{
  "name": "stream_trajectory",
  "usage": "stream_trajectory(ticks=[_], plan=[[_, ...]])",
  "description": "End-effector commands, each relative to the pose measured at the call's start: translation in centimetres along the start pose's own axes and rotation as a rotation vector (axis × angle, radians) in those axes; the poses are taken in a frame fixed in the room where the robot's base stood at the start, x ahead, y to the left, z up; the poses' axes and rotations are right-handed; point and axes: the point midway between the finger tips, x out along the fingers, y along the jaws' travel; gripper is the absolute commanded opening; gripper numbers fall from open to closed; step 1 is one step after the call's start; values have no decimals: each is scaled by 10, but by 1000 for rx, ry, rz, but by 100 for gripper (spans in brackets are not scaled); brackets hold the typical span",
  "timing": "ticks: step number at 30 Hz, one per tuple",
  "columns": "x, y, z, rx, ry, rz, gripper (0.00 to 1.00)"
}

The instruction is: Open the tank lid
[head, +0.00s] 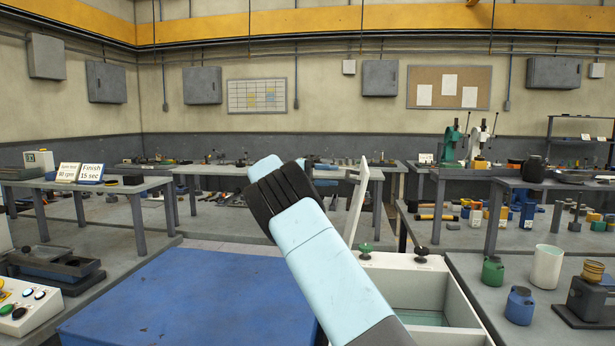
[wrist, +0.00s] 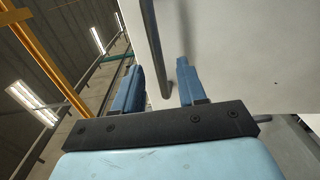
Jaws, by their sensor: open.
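The tank (head: 398,262) is a white open-topped box at the lower middle of the head view, partly hidden by my arm. Its greenish interior shows. The tank lid (head: 357,205) is a pale panel standing steeply raised at the tank, seen nearly edge-on behind my arm. In the wrist view the lid (wrist: 245,45) is a broad white surface with a dark bar handle (wrist: 152,45). My gripper (wrist: 158,85) is open, its two blue fingers apart, with the bar's end showing between them. I cannot tell whether either finger touches it. My arm hides the gripper in the head view.
A blue platform (head: 190,300) lies left of the tank. The right bench (head: 475,272) holds blue and green canisters, a white cup (head: 547,266) and a dark block.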

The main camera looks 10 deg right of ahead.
Motion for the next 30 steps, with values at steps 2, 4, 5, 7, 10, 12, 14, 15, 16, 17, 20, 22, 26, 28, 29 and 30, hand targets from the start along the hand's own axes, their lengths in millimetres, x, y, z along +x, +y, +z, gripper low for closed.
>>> stream_trajectory(ticks=[2,4,5,7,10,12,14,15,16,17,20,22,26,28,29,30], plan=[[-18,-2,0,1,3,1,41],[-30,-1,0,1,2,1,41],[-36,-2,0,1,3,2,41],[-48,-2,1,1,3,1,41],[-63,-2,1,1,2,2,41],[-74,-3,2,1,4,1,41],[-75,-2,2,1,-3,2,41],[-77,-2,1,1,-5,1,41],[-78,-2,1,1,-7,1,41],[-80,-2,1,0,-7,0,41],[-85,-2,1,1,-8,0,41],[-89,-2,2,1,-6,0,41],[-95,-2,3,-1,-2,0,41],[-98,-2,3,0,0,1,41],[-99,-2,3,0,1,1,41],[-100,-2,3,-1,2,0,41]])
